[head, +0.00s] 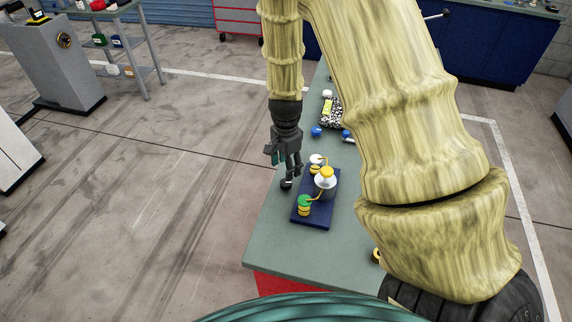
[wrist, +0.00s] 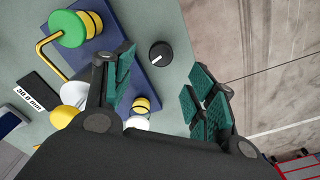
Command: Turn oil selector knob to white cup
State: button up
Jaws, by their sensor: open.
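The oil selector knob (wrist: 160,55) is a small round black knob with a white mark on its top. The mark appears to lie toward the left in the wrist view. In the head view the knob (head: 286,184) stands beside the blue base's left edge, just below my gripper (head: 287,162). My gripper also shows in the wrist view (wrist: 164,88), its fingers spread and nothing between them. The white cup (head: 315,159) sits at the base's far end, partly hidden by a finger in the wrist view (wrist: 138,122). The green cup (head: 304,201) sits at the near end.
A white reservoir (head: 326,182) with a yellow cap stands mid-base, with yellow pipes toward both cups. The blue base (head: 316,217) rests on a grey-green bench (head: 275,250). The bench's near-left corner is clear.

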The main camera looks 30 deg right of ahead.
notch_tip(320, 180, up, 5)
jog(key=p, duration=0.3)
jog(key=shift+f, duration=0.2)
jog(key=shift+r, duration=0.1)
dwell(0.6)
notch_tip(320, 180, up, 12)
dwell(0.5)
jog(key=shift+w, duration=0.1)
jog(key=m+b, duration=0.8)
jog(key=b, duration=0.4)
send_over(285, 182)
notch_tip(285, 182, down, 14)
jog(key=shift+m, duration=0.7)
jog(key=shift+f+p, duration=1.1)
jog(key=shift+f, duration=4.9)
